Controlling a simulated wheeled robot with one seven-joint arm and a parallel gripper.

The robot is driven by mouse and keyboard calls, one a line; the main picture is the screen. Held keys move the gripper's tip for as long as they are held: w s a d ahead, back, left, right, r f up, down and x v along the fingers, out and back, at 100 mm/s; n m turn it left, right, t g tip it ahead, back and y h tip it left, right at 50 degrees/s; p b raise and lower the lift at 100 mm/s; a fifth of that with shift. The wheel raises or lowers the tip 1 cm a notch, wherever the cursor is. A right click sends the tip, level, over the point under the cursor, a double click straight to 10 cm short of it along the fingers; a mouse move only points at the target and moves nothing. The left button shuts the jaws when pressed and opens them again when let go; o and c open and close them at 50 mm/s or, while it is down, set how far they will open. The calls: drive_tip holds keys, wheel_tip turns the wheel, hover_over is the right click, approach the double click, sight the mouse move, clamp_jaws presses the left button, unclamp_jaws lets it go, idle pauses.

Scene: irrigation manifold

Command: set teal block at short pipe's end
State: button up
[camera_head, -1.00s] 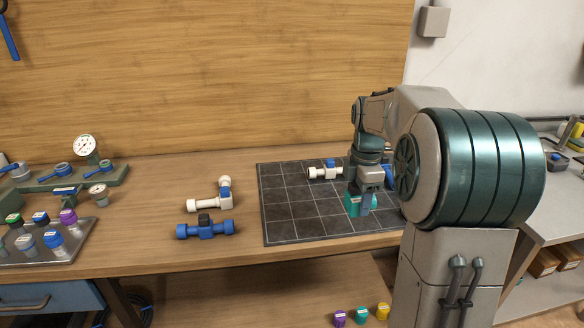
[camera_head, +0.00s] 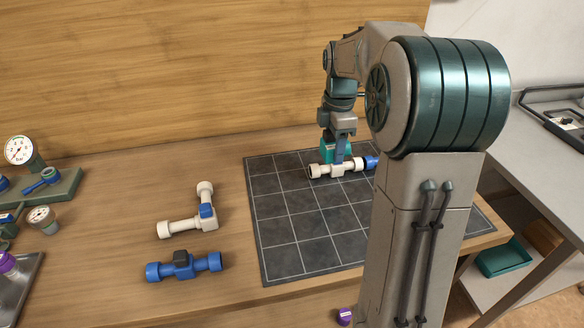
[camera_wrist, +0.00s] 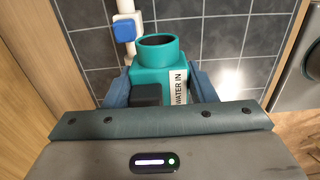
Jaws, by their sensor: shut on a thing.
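My gripper (camera_head: 338,156) is shut on the teal block (camera_head: 327,151) over the dark gridded mat. In the wrist view the teal block (camera_wrist: 160,68) sits between the fingers, its round open socket facing up in the picture. It has a "WATER IN" label and a black part on its near side. A white pipe (camera_head: 322,171) with a blue end piece (camera_head: 370,162) lies on the mat by the gripper. The wrist view shows a white pipe with a blue part (camera_wrist: 124,31) beyond and left of the block. I cannot tell whether block and pipe touch.
A white angled pipe piece (camera_head: 178,228) and a blue pipe piece with a black top (camera_head: 183,266) lie on the wooden table left of the mat (camera_head: 295,232). Gauges (camera_head: 19,150) stand at far left. The mat's front left is clear. A wooden wall rises behind.

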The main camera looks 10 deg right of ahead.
hover_over(293, 180)
wheel_tip(293, 180, down, 6)
drive_tip(key=shift+f+p, duration=0.3)
drive_tip(key=shift+f, duration=1.7)
drive_tip(key=shift+f, duration=0.1)
drive_tip(key=shift+f, duration=0.15)
drive_tip(key=o, duration=1.3)
wheel_tip(293, 180, up, 12)
drive_tip(key=s+m+t, duration=0.1)
drive_tip(key=s+m, duration=0.5)
drive_tip(key=s, duration=0.3)
drive_tip(key=s+f+m, duration=0.1)
drive_tip(key=s+m, duration=0.5)
drive_tip(key=s, duration=0.3)
drive_tip(key=s+f+m+t, duration=0.1)
drive_tip(key=s+m, duration=0.5)
drive_tip(key=s, duration=0.3)
drive_tip(key=shift+s+f+t, duration=0.2)
drive_tip(key=shift+f+t, duration=0.05)
drive_tip(key=shift+t, duration=0.05)
